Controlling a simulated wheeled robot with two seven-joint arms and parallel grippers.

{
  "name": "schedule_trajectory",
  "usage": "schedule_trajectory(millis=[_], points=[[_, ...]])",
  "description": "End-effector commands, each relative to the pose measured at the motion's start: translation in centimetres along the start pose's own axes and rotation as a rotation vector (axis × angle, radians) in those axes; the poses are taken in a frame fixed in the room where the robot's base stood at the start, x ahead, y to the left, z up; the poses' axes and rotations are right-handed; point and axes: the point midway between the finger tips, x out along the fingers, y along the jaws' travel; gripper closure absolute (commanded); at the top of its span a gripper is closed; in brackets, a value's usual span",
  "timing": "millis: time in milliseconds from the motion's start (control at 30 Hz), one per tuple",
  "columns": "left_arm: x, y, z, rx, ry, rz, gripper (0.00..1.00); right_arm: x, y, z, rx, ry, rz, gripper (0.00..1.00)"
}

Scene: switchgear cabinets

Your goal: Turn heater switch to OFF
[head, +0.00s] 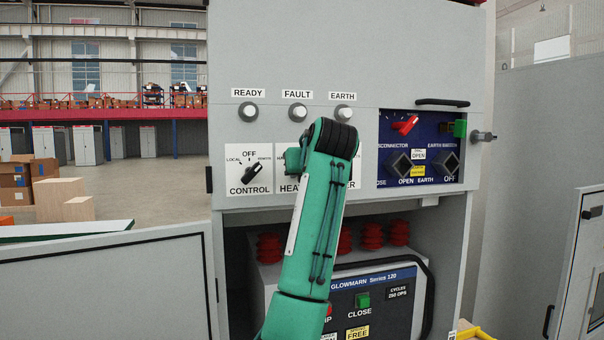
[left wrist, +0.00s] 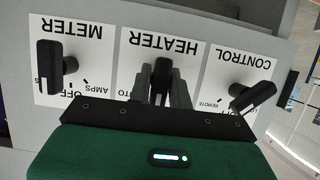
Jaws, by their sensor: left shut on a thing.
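The heater switch (left wrist: 161,72) is a black knob on a white plate marked HEATER, in the middle of the left wrist view, where the lettering is upside down. My left gripper (left wrist: 163,92) is shut on it, with one grey finger on each side of the knob. The knob looks upright in that view. Most of its position marks are hidden by the gripper; only "TO" shows at the side. In the head view my left gripper (head: 292,160) is at the heater plate (head: 287,189), and my green arm hides the knob. My right gripper is not in view.
The CONTROL knob (head: 251,173) is left of the heater plate in the head view. The METER knob (left wrist: 62,66) is on the other side, close to the gripper. Three lamps (head: 298,111) sit above. A blue panel (head: 395,128) with a red handle is at the right.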

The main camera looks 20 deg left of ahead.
Motion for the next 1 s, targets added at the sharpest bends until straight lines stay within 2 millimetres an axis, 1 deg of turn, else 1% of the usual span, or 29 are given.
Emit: schedule_trajectory(millis=[200,233,267,300,333,600,733,867,1000], points=[[0.0,0.0,0.0,0.001,0.000,0.000,1.00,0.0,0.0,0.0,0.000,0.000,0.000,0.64],[0.0,0.0,0.0,0.001,0.000,0.000,0.78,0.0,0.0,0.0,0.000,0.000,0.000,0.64],[0.0,0.0,0.0,0.001,0.000,0.000,0.72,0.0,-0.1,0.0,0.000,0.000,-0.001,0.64],[0.0,0.0,0.0,0.001,0.000,0.000,0.65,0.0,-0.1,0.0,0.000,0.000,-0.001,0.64],[0.0,0.0,0.0,0.001,0.000,0.000,0.62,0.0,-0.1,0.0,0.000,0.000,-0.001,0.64],[-0.1,0.0,0.0,0.001,0.000,0.000,0.62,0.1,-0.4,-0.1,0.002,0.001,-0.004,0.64],[-0.9,0.1,0.1,0.001,0.002,0.002,0.62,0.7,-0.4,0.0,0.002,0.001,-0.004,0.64],[-3.1,0.1,0.4,-0.001,0.003,0.003,0.62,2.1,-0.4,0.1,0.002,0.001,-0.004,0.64],[-6.4,0.1,0.4,-0.001,0.004,0.004,0.62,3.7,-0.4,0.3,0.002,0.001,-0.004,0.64]])
